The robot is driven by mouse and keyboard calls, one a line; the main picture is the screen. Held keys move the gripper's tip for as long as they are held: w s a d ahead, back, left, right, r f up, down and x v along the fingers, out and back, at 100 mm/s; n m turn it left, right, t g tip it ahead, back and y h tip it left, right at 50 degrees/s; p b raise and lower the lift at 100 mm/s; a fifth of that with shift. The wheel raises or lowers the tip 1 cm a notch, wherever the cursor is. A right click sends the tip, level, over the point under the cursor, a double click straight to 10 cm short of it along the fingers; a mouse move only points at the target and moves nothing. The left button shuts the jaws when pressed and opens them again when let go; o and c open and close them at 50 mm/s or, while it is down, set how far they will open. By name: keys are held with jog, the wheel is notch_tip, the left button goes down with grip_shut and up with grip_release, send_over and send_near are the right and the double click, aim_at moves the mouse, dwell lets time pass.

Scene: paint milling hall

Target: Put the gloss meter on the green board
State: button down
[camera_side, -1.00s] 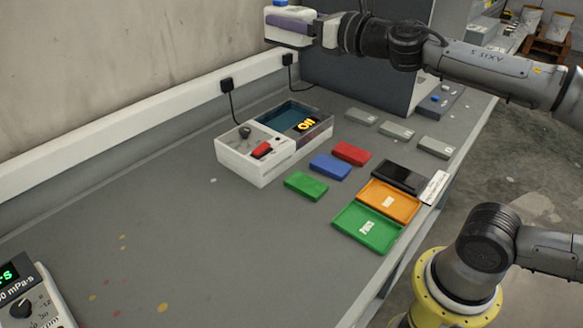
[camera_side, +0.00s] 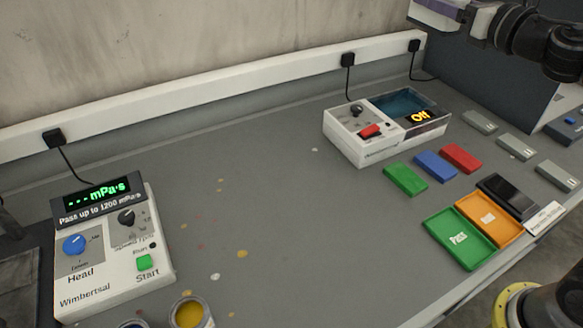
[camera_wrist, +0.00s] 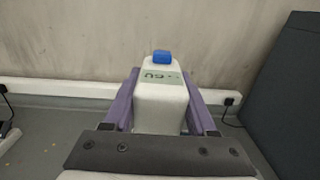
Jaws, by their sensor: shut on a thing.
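My gripper (camera_wrist: 160,88) is shut on the gloss meter (camera_wrist: 160,112), a white block with a blue button on top, between purple finger pads in the wrist view. In the side view my gripper (camera_side: 440,12) is high at the upper right edge, well above the bench, and the meter is mostly cut off. The green board (camera_side: 405,180) lies flat on the bench at the left end of a row with a blue board (camera_side: 436,165) and a red board (camera_side: 460,158). Its top looks bare. My gripper is far above and behind it.
A white instrument box (camera_side: 365,148) stands behind the boards. A green Pass tray (camera_side: 458,240), an orange tray (camera_side: 488,218) and a black slab (camera_side: 501,193) lie in front. A viscometer (camera_side: 105,255) and a paint can (camera_side: 190,312) are at left. The middle bench is clear.

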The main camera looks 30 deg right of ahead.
jog(key=d+f+m+h, duration=0.1)
jog(key=d+m+h, duration=0.2)
jog(key=d+h, duration=0.2)
notch_tip(320, 180, down, 8)
jog(key=a+r+m+g+h, duration=0.1)
jog(key=a+m+g+h, duration=0.1)
jog(key=s+a+f+n+t+y, duration=0.1)
jog(key=s+a+f+n+y, duration=0.15)
jog(key=a+f, duration=0.45)
jog(key=s+a+f+n+y, duration=0.1)
jog(key=s+a+f+y, duration=0.15)
jog(key=a, duration=0.75)
jog(key=s+a+f+n+t+y, duration=0.1)
jog(key=s+a+f+n+y, duration=0.15)
jog(key=a+f, duration=0.45)
jog(key=shift+m, duration=0.3)
jog(key=w+a+f, duration=0.2)
jog(key=w+a, duration=0.1)
jog(key=w+a+f, duration=0.2)
jog(key=w+a, duration=0.1)
jog(key=w, duration=0.1)
jog(key=w+a+f, duration=0.3)
jog(key=w, duration=0.1)
jog(key=shift+a, duration=0.3)
jog(key=shift+w+a+f, duration=0.1)
jog(key=shift+f, duration=1.6)
